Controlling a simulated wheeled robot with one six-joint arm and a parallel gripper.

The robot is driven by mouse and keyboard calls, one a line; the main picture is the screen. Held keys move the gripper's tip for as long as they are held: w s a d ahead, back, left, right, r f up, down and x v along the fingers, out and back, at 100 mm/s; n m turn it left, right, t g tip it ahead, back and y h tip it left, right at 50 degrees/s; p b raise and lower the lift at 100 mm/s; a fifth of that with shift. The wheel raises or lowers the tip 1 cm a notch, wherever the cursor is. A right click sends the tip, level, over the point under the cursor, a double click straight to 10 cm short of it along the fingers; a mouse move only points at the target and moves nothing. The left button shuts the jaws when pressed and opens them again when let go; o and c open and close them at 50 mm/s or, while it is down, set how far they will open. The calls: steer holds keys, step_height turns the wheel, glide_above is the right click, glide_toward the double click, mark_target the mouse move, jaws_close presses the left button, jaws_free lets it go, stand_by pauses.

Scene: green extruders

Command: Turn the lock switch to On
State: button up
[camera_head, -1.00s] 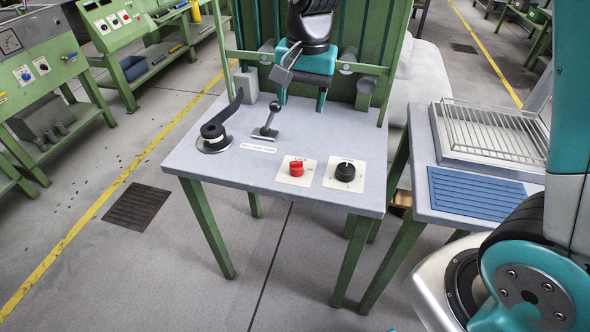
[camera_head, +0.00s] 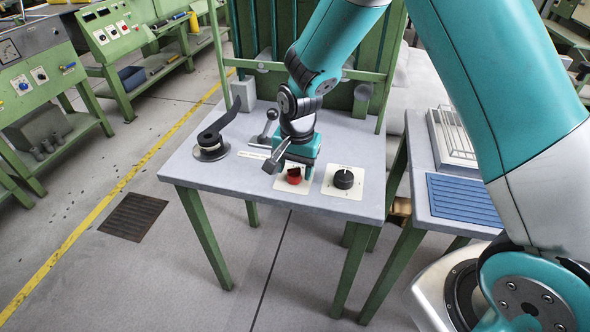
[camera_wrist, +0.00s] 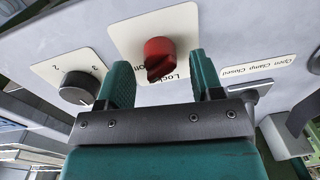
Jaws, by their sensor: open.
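The red lock switch (camera_head: 294,176) is a round knob with a ridge on a white plate at the table's front; part of it is hidden by my gripper in the head view. In the wrist view the lock switch (camera_wrist: 160,56) sits between my two teal fingertips, with its ridge at a slant. "Lock" and part of "On" are readable on its plate (camera_wrist: 125,38). My gripper (camera_wrist: 160,72) is open, pointing at the switch, with gaps visible beside the knob. In the head view my gripper (camera_head: 296,166) is just above and behind it.
A black rotary knob (camera_head: 343,179) on its own plate is close on the right. A lever with a ball handle (camera_head: 268,128) and a black crank handle (camera_head: 215,140) stand to the left. Another table with a blue ribbed mat (camera_head: 462,200) is on the right.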

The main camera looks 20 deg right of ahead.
steer(key=shift+f, duration=0.55)
steer(key=c, duration=0.9)
steer(key=shift+n, duration=0.3)
steer(key=n+p, duration=0.2)
steer(key=n, duration=0.3)
steer(key=shift+r, duration=0.1)
steer(key=n+p, duration=0.1)
steer(key=n, duration=0.5)
steer(key=shift+g, duration=0.3)
steer(key=shift+w+n, duration=0.1)
steer(key=shift+n, duration=0.2)
